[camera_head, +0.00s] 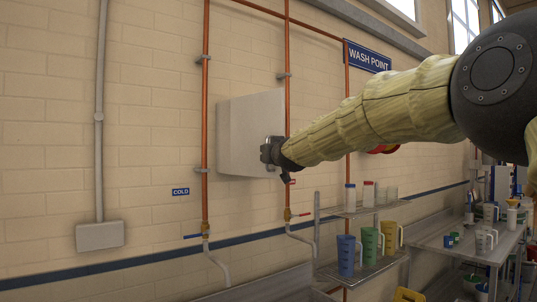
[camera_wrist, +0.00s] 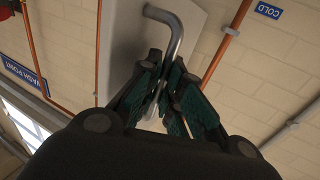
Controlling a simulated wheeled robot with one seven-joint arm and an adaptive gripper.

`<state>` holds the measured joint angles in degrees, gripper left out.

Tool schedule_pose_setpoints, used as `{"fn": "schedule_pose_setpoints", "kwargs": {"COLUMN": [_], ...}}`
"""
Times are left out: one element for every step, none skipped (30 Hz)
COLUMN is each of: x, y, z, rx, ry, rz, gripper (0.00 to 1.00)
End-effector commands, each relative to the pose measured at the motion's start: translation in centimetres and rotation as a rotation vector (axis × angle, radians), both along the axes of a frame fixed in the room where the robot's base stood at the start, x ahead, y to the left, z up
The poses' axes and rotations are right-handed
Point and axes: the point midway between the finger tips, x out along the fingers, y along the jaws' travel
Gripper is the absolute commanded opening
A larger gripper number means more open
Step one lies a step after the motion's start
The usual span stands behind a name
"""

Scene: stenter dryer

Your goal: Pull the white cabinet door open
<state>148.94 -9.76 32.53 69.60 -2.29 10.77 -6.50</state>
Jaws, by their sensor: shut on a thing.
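The white cabinet (camera_head: 241,130) hangs on the tiled wall between copper pipes, and its door looks shut in the head view. My gripper (camera_head: 272,151) is at the right side of the door front. In the wrist view the white door (camera_wrist: 127,40) carries a bent metal bar handle (camera_wrist: 178,38). My gripper (camera_wrist: 165,95) has its two dark green fingers around the lower part of this handle, shut on it. My arm hides part of the wall to the right of the cabinet.
Copper pipes (camera_head: 205,120) run vertically beside the cabinet. A metal table (camera_head: 470,245) stands at the right. The wall left of the cabinet is mostly bare.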

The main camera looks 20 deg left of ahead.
Motion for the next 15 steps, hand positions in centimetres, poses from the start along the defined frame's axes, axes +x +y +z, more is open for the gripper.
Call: {"fn": "schedule_pose_setpoints", "kwargs": {"x": [-0.02, -0.01, 0.00, 0.01, 0.01, 0.02, 0.01, 0.01, 0.01, 0.01, 0.02, 0.01, 0.01, 0.01, 0.00], "y": [0.06, 0.04, 0.02, 0.00, -0.01, -0.03, -0.03, -0.04, -0.04, -0.04, -0.03, -0.02, -0.01, 0.00, 0.01], "z": [0.22, 0.22, 0.22, 0.23, 0.23, 0.23, 0.24, 0.24, 0.24, 0.24, 0.24, 0.23, 0.23, 0.23, 0.21], "rx": [-0.002, -0.002, -0.001, 0.000, 0.000, 0.000, 0.000, 0.000, 0.000, 0.000, 0.000, 0.000, 0.000, 0.000, 0.000], "ry": [-0.005, -0.005, -0.004, -0.005, -0.005, -0.005, -0.005, -0.005, -0.005, -0.005, -0.005, -0.005, -0.005, -0.005, -0.004], "rz": [0.000, -0.001, -0.001, -0.001, -0.002, -0.002, -0.002, -0.002, -0.002, -0.002, -0.002, -0.001, -0.001, -0.001, -0.001], "gripper": [0.00, 0.00, 0.00, 0.00, 0.00, 0.00, 0.00, 0.00, 0.00, 0.00, 0.00, 0.11, 0.17, 0.17, 0.17]}}
